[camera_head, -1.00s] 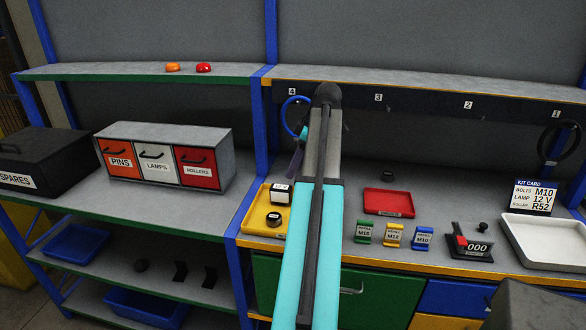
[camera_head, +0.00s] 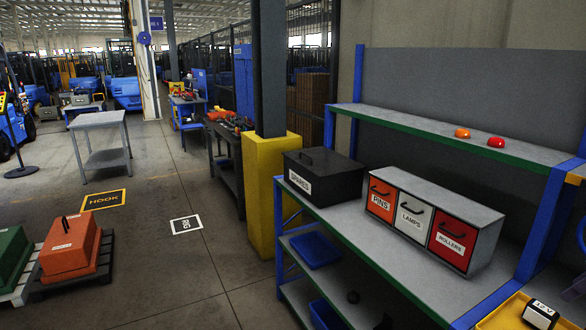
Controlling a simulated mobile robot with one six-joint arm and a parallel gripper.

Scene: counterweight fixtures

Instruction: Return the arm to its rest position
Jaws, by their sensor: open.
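My arm and my gripper do not show in the head view now, so the arm's pose cannot be seen. At the right edge, a small part of a dark object (camera_head: 574,289) shows above the yellow tray (camera_head: 497,318); I cannot tell what it is. The tray holds a white-and-black block marked 12 V (camera_head: 541,314).
A bench holds a black SPARES box (camera_head: 322,177) and a drawer unit (camera_head: 440,205) with PINS, LAMPS and ROLLERS fronts. A yellow-based pillar (camera_head: 265,190) stands beside it. Orange (camera_head: 70,252) and green (camera_head: 12,262) weights sit on pallets at left. Open floor lies between.

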